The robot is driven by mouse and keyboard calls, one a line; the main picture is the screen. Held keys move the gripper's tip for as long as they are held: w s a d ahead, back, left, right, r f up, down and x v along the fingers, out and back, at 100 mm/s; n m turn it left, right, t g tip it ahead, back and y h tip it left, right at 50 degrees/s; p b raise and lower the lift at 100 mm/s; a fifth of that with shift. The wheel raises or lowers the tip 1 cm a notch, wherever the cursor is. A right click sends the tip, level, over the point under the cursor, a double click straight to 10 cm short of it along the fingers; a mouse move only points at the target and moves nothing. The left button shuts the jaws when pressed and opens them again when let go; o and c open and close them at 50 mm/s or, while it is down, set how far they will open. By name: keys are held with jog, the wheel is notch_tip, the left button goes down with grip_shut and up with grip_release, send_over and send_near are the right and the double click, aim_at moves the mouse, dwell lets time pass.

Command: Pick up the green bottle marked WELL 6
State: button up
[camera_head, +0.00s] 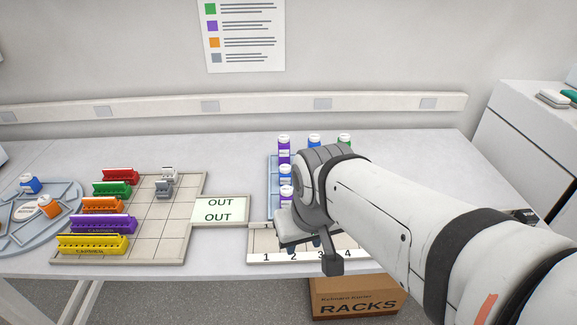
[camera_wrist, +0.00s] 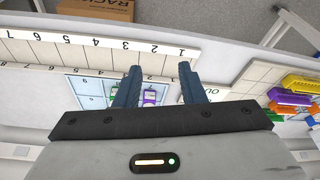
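A green bottle (camera_head: 344,139) with a white cap stands at the back right of the blue well tray (camera_head: 272,180), partly hidden behind my arm. No WELL 6 marking can be read on it. My gripper (camera_head: 305,244) is in front of the tray, above the numbered strip, and well short of that bottle. In the wrist view my gripper (camera_wrist: 160,85) has its two fingers apart with nothing held. A purple bottle (camera_wrist: 149,96) shows beyond and between the fingers. Much of the tray is hidden by my arm and gripper.
A purple bottle (camera_head: 284,150), a blue bottle (camera_head: 314,139) and others share the tray. The numbered strip (camera_head: 262,245) runs along the front edge. An OUT sign (camera_head: 220,210) and a rack board (camera_head: 150,235) with coloured racks lie left. A RACKS box (camera_head: 350,298) sits below.

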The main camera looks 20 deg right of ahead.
jog(key=shift+o, duration=1.4)
jog(key=shift+w+d, duration=0.1)
jog(key=shift+w, duration=0.2)
jog(key=o, duration=0.3)
jog(key=shift+m, duration=0.7)
jog(key=w+d+f, duration=0.1)
jog(key=w+d, duration=0.1)
jog(key=w, duration=0.2)
jog(key=w+d+f, duration=0.1)
jog(key=w+d, duration=0.1)
jog(key=w, duration=0.2)
jog(key=w+d+f+b, duration=0.1)
jog(key=w, duration=0.3)
jog(key=shift+w+d+f, duration=0.1)
jog(key=shift+w+d, duration=0.05)
jog(key=shift+d, duration=0.25)
jog(key=shift+m+t+h, duration=0.6)
jog(key=shift+m, duration=0.1)
jog(key=shift+w+d+f, duration=1.65)
jog(key=shift+w+f, duration=0.6)
jog(key=shift+f, duration=0.1)
jog(key=shift+w+d+f, duration=1.65)
jog(key=shift+w+f, duration=0.65)
jog(key=shift+w+d+f, duration=1.65)
jog(key=shift+w+f, duration=0.6)
jog(key=shift+f, duration=0.1)
